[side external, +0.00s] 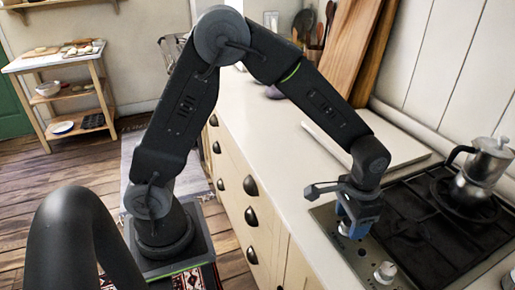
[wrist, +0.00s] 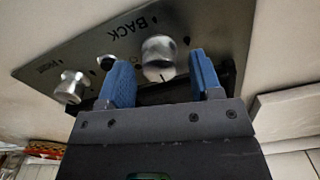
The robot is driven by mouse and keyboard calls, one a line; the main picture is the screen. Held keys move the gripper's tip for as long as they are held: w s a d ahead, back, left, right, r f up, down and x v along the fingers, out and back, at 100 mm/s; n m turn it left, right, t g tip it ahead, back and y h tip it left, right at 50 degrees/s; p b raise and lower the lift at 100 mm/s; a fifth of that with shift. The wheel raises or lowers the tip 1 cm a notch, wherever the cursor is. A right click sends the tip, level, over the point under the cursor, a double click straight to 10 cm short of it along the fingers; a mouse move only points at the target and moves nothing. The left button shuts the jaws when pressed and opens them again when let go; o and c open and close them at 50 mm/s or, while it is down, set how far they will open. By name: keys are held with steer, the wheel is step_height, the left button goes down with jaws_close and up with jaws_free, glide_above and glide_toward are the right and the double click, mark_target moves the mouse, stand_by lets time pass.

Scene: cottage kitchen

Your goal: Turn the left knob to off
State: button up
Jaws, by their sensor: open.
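My gripper (side external: 357,222) is low over the steel control panel at the front edge of the stove (side external: 440,235), fingers pointing down. In the wrist view its two blue fingers (wrist: 160,70) are open, one on each side of a round metal knob (wrist: 158,52) near the word BACK. I cannot tell whether the fingers touch it. A dark mark shows on the knob's face. A second metal knob (wrist: 70,87) stands free on the panel; the side view shows a free knob (side external: 386,272) nearer the camera. In the side view my gripper mostly hides the knob at its fingers.
A metal moka pot (side external: 484,165) stands on the back burner, clear of my gripper. A small black button (wrist: 106,62) sits between the knobs. The pale counter (side external: 270,140) left of the stove is mostly clear; wooden boards (side external: 350,50) lean at its back.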

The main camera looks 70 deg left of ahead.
mark_target(348, 220)
steer(key=n, duration=0.4)
steer(key=shift+a+n, duration=0.1)
steer(key=shift+n, duration=0.3)
steer(key=n, duration=0.4)
steer(key=shift+n, duration=0.3)
step_height(348, 220, up, 14)
steer(key=s+a+r+m+t, duration=0.1)
steer(key=s+a+m+t, duration=0.1)
steer(key=s+a, duration=0.3)
steer(key=s+a+r+m+t, duration=0.1)
steer(key=s+a+m+t, duration=0.2)
steer(key=s, duration=1)
steer(key=shift+a+r+m+t, duration=0.3)
steer(key=shift+a+r+m, duration=0.05)
steer(key=shift+a+m, duration=0.75)
